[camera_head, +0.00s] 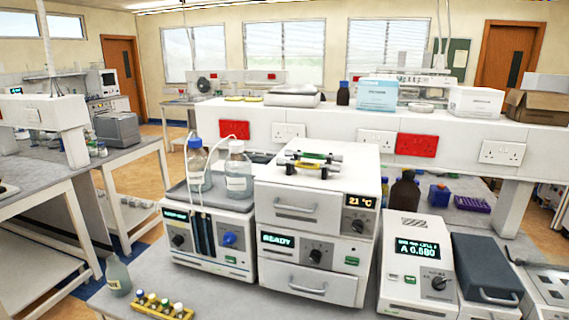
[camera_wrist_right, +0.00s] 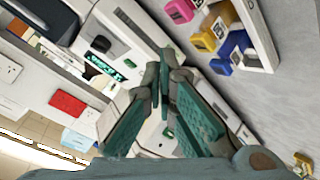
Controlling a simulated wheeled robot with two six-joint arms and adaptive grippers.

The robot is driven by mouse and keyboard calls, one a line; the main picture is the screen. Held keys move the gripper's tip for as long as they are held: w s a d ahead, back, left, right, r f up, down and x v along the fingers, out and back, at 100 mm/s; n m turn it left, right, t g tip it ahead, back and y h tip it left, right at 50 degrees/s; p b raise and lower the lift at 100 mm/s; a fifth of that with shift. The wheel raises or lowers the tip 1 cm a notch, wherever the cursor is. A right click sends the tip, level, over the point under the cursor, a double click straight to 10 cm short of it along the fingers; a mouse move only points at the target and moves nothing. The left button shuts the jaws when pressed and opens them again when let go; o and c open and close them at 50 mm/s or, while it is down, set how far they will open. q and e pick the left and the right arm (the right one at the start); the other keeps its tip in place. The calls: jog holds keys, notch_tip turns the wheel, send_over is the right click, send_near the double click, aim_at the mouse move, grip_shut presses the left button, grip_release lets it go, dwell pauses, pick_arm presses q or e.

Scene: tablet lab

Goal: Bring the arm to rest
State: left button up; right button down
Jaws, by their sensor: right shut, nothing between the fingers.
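My right gripper (camera_wrist_right: 166,72) shows in the right wrist view, its teal-padded fingers meeting at the tips with nothing between them. It is tilted in front of a white instrument with a green lit display (camera_wrist_right: 108,75). The tips appear apart from any object, though the exact distance is hard to tell. No arm or gripper of mine shows in the head view, so my left gripper is out of sight.
The head view shows a white stacked instrument (camera_head: 315,232), a pump unit with bottles (camera_head: 205,250) and a spectrophotometer (camera_head: 418,262) on the bench. A yellow vial rack (camera_head: 160,308) and a bottle (camera_head: 117,275) stand at the front left. A shelf (camera_head: 345,122) runs behind.

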jog(key=s+a+f+m+g+y, duration=0.1)
jog(key=s+a+f+m+g, duration=0.35)
jog(key=s, duration=0.65)
jog(key=s+a+f+m+g+y, duration=0.1)
jog(key=s+a+f+g, duration=0.3)
jog(key=s+f, duration=0.6)
jog(key=s+d+f+b, duration=0.1)
jog(key=s+f, duration=0.1)
jog(key=f, duration=0.8)
jog(key=s+d+f, duration=0.1)
jog(key=s+f, duration=0.1)
jog(key=f, duration=0.8)
jog(key=s+f+g, duration=0.1)
jog(key=s+f, duration=1)
jog(key=s, duration=0.2)
jog(key=shift+f+g+b, duration=0.15)
jog(key=shift+g+b, duration=0.2)
jog(key=shift+b, duration=0.1)
